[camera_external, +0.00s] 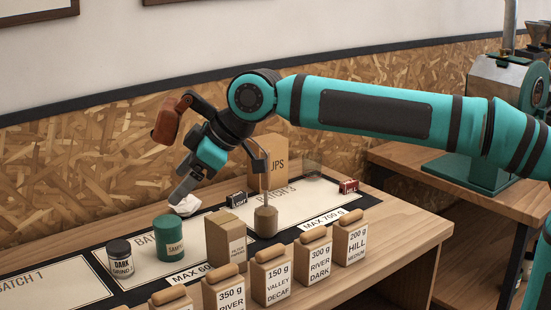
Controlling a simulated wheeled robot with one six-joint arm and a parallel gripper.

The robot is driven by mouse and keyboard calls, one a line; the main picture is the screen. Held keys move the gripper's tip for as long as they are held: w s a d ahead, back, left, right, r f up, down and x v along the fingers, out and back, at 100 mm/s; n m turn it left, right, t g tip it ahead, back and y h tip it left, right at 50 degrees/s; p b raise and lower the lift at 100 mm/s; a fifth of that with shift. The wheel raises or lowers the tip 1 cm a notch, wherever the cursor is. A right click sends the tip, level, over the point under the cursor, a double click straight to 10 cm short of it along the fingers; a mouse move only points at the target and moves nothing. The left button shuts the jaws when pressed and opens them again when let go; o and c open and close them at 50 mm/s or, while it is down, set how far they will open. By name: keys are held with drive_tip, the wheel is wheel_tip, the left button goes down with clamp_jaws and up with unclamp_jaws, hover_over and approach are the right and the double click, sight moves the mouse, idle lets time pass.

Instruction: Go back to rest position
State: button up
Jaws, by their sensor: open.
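My gripper (222,176) hangs from the bent wrist over the middle of the table (398,228), tilted, with its fingers spread apart. It holds nothing that I can see. One dark finger points down toward a white crumpled item (186,206), and I cannot tell whether they touch. The other finger is by a thin upright stick above a small brown container (265,221). My teal arm reaches in from the right, stretched out above the table.
A green sample tin (170,240), a dark grind jar (120,259) and a cardboard box (226,240) stand below the gripper. A cups box (269,155) is behind. Several labelled bags (271,280) line the front. A roasting machine (492,118) stands at right.

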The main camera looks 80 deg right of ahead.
drive_tip(key=s+a+r+m+t, duration=0.15)
drive_tip(key=s+a, duration=0.25)
drive_tip(key=s, duration=0.5)
drive_tip(key=s+a+r+t, duration=0.1)
drive_tip(key=s+a+t, duration=0.25)
drive_tip(key=s, duration=0.55)
drive_tip(key=s+a+f+t, duration=0.2)
drive_tip(key=s, duration=0.6)
drive_tip(key=s+a+f+t, duration=0.2)
drive_tip(key=s+a+f, duration=0.1)
drive_tip(key=s, duration=0.6)
drive_tip(key=shift+f, duration=0.15)
